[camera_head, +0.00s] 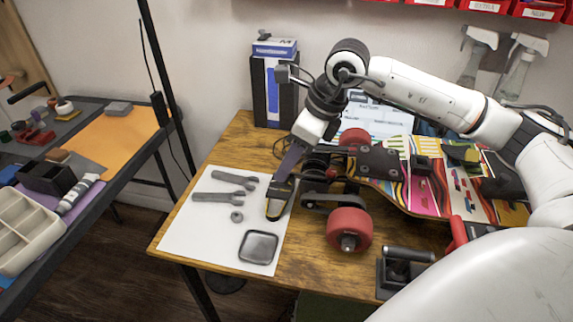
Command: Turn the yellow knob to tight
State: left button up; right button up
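No yellow knob can be clearly made out; the area around my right gripper's fingers is crowded and partly covered. My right gripper (281,192) reaches down from the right arm, beside the skateboard's truck and above the right edge of a white sheet. Its fingers overlap in this view, so I cannot tell whether they are open or shut, or touching anything. The skateboard (427,190) lies upside down on the wooden table, with a colourful underside and red wheels (349,229). My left gripper is not in view.
The white sheet (212,237) carries two wrenches (218,197), a nut (237,216) and a dark square tray (259,247). A black clamp-like tool (404,268) stands at the front edge. A blue-and-black holder (272,92) and a screen (378,118) stand behind.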

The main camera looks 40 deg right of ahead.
jog(key=shift+x, duration=0.9)
grip_shut()
jog(key=shift+d+n, duration=0.1)
jog(key=shift+n, duration=0.2)
jog(key=n, duration=0.1)
jog(key=n+y, duration=0.1)
jog(key=shift+w+d+n+g+b, duration=0.1)
jog(key=shift+w+n+g+b, duration=0.1)
jog(key=shift+n+g+b, duration=0.15)
jog(key=n+g, duration=0.1)
jog(key=n, duration=0.2)
jog(key=shift+w+r+n+y, duration=0.1)
jog(key=shift+n+y, duration=0.25)
jog(key=shift+y, duration=0.05)
jog(key=n+g, duration=0.1)
jog(key=n, duration=0.3)
jog(key=n+g, duration=0.1)
jog(key=n, duration=0.1)
jog(key=shift+w+g, duration=0.25)
jog(key=shift+g, duration=0.1)
jog(key=shift+d+n, duration=0.1)
jog(key=shift+n, duration=0.3)
